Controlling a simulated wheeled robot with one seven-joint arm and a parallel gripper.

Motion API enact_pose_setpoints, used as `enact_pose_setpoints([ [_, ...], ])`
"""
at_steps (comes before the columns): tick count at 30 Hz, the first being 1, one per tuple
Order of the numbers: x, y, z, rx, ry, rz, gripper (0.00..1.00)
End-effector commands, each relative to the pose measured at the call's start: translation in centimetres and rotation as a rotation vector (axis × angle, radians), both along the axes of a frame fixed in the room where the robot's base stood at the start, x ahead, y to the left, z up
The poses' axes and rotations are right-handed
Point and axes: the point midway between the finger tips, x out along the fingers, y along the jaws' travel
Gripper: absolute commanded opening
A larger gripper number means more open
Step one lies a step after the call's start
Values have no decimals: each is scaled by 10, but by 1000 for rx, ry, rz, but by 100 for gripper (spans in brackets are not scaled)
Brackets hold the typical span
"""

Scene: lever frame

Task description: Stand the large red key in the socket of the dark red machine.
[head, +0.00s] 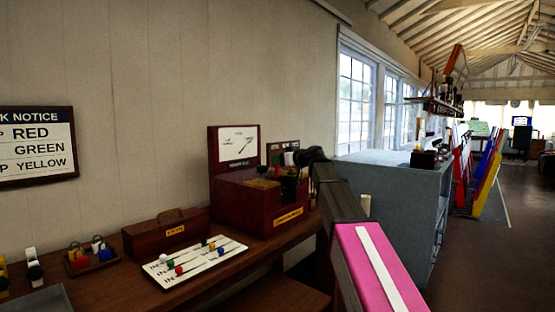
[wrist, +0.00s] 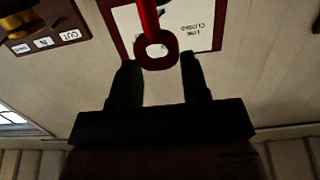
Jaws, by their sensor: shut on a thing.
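The dark red machine (head: 262,212) stands on the wooden bench in the head view, with an upright board carrying a white card (head: 238,144) at its back. My gripper (head: 306,158) is above the machine's right part. In the wrist view my gripper (wrist: 158,60) is shut on the large red key (wrist: 156,50). The key's ring lies at the fingertips and its shaft runs away from them, out of the top of the picture. The key's far end is out of that view. The key cannot be made out in the head view. The socket is not visible, so I cannot tell its relation to the key.
A dark red box (head: 166,233) and a white board with coloured knobs (head: 196,262) lie left of the machine. A small tray (head: 92,262) holds several coloured pieces. A grey cabinet (head: 395,190) stands to the right. The wall is close behind the bench.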

Motion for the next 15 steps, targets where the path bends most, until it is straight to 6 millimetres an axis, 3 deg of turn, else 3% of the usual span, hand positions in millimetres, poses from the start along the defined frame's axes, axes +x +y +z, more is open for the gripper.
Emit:
enact_pose_setpoints([
  [15, 0, 0, -35, 0, 1, -1, 16],
])
